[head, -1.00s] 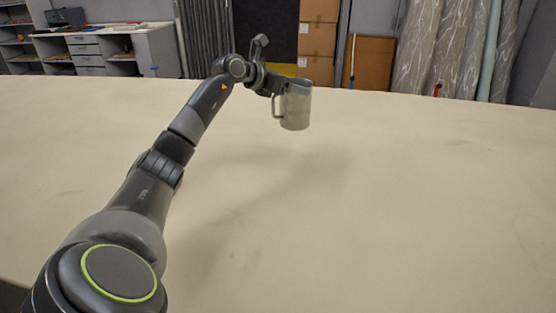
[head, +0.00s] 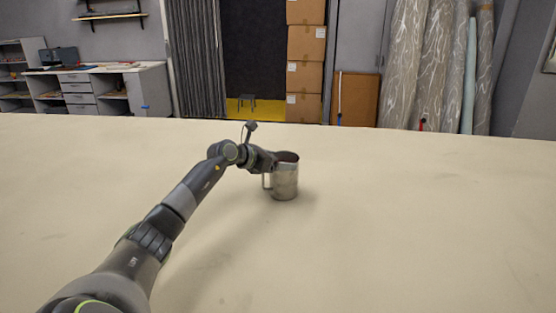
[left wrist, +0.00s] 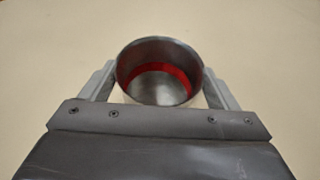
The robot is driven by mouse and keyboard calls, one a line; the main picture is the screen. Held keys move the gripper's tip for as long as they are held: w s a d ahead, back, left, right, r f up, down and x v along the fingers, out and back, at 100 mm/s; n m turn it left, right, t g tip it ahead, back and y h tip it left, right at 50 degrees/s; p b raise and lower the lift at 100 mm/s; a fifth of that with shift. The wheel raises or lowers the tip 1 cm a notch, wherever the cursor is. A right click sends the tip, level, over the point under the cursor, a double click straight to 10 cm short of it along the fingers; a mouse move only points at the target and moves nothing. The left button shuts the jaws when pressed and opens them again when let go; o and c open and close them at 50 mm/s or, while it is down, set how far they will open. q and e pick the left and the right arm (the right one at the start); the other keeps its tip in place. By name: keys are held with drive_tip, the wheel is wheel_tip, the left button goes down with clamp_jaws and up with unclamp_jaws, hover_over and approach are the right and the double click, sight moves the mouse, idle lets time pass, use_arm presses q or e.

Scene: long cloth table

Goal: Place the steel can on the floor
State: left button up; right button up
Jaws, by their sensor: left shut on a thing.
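The steel can (head: 286,181) is a grey metal mug shape with a handle on its left side. It is upright over the cloth table (head: 400,230), with a shadow close by; I cannot tell whether its base touches the cloth. My left gripper (head: 270,163) is shut on it from the left. In the left wrist view the can (left wrist: 160,52) sits between the two fingers of my left gripper (left wrist: 160,90), its open top facing the camera and a red band inside. The floor of the room is mostly hidden behind the table. My right gripper is not in view.
The table is bare around the can, and its far edge runs across the view. Beyond it stand a drawer desk (head: 95,88), stacked cardboard boxes (head: 305,60), a dark curtain (head: 195,60) and tall fabric rolls (head: 440,65).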

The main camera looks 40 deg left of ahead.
use_arm(q)
drive_tip(key=o, duration=1.3)
drive_tip(key=shift+o, duration=0.2)
drive_tip(key=shift+s+r, duration=0.1)
drive_tip(key=shift+s, duration=0.05)
